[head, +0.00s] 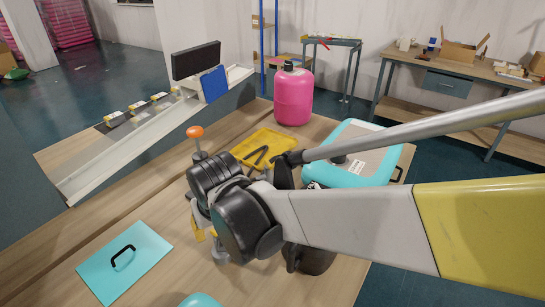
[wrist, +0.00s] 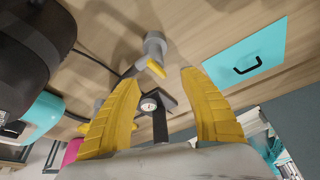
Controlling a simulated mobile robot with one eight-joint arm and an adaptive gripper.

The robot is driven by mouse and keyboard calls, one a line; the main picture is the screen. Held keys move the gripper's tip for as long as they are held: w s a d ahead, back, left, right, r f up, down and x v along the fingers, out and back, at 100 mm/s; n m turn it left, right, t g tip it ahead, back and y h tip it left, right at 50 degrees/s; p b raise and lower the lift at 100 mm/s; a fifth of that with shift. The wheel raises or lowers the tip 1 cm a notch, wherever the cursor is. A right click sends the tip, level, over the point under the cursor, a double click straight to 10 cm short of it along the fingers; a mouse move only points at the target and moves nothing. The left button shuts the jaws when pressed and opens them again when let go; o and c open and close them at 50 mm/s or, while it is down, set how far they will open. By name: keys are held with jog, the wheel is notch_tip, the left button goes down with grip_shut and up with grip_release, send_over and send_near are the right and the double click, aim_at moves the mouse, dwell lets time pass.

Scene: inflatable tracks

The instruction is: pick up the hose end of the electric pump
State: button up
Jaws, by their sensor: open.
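In the wrist view a grey fitting with a yellow tab (wrist: 155,48) stands on the wooden table, beyond the fingertips; it looks like the hose end. A thin dark line runs from near it toward a black rounded body with a teal part (wrist: 25,55) at the left, which looks like the electric pump. In the head view a dark body (head: 318,260), probably the pump, is mostly hidden behind my arm. My gripper (wrist: 160,82) is open, with its yellow fingers apart and nothing between the tips. In the head view it is largely hidden by my wrist joints.
A teal panel with a black handle (head: 125,262) lies at the table's front left. A yellow tray (head: 282,137) with a black tool, a pink cylinder (head: 293,97) and a teal-edged inflatable piece (head: 383,172) stand farther back.

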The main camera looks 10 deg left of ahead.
aim_at(215, 238)
jog(key=b+x, duration=0.1)
jog(key=x, duration=0.4)
jog(key=shift+s+b, duration=0.1)
jog(key=shift+b, duration=0.25)
jog(key=b+x, duration=0.2)
jog(key=x, duration=0.1)
jog(key=b+x, duration=0.1)
jog(key=x, duration=0.1)
jog(key=shift+w+d+f, duration=0.2)
jog(key=shift+w+d, duration=0.05)
jog(key=shift+r, duration=0.15)
jog(key=shift+d, duration=0.1)
grip_shut()
